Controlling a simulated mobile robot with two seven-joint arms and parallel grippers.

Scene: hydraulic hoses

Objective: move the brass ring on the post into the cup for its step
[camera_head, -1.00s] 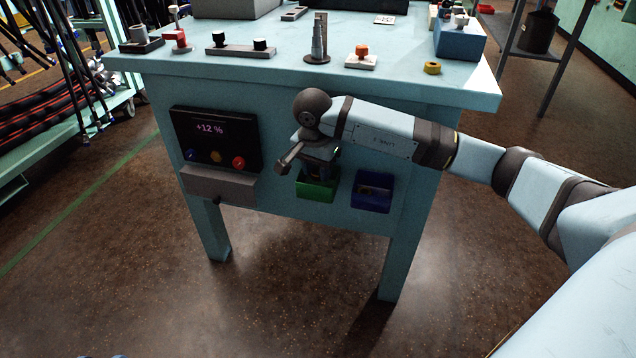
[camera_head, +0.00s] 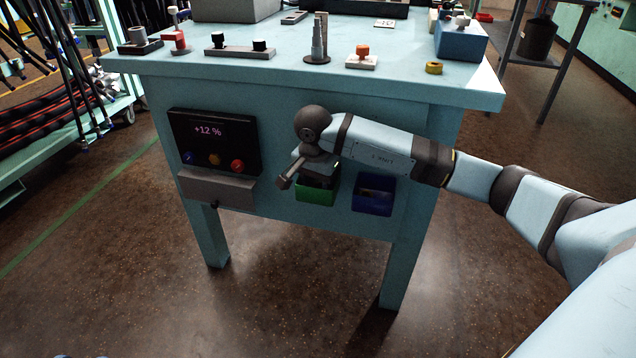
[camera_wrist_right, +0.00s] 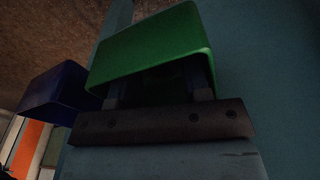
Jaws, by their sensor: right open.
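The grey stepped post (camera_head: 318,42) stands upright on a round base on the bench top. I cannot make out a brass ring on it. A small brass-yellow ring (camera_head: 433,67) lies on the bench top near the front right corner. A green cup (camera_head: 315,197) and a blue cup (camera_head: 373,195) hang on the bench front. My right gripper (camera_head: 318,172) is at the mouth of the green cup, pointing down. In the right wrist view its spread fingers (camera_wrist_right: 160,88) reach into the green cup (camera_wrist_right: 150,45); the tips and cup inside are hidden. My left gripper is out of view.
A panel (camera_head: 213,142) reading +12 % with several knobs is on the bench front, above a grey ledge (camera_head: 217,187). Switch blocks (camera_head: 240,52), an orange-knobbed block (camera_head: 361,58) and a blue box (camera_head: 460,42) stand on the bench top. The floor in front is clear.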

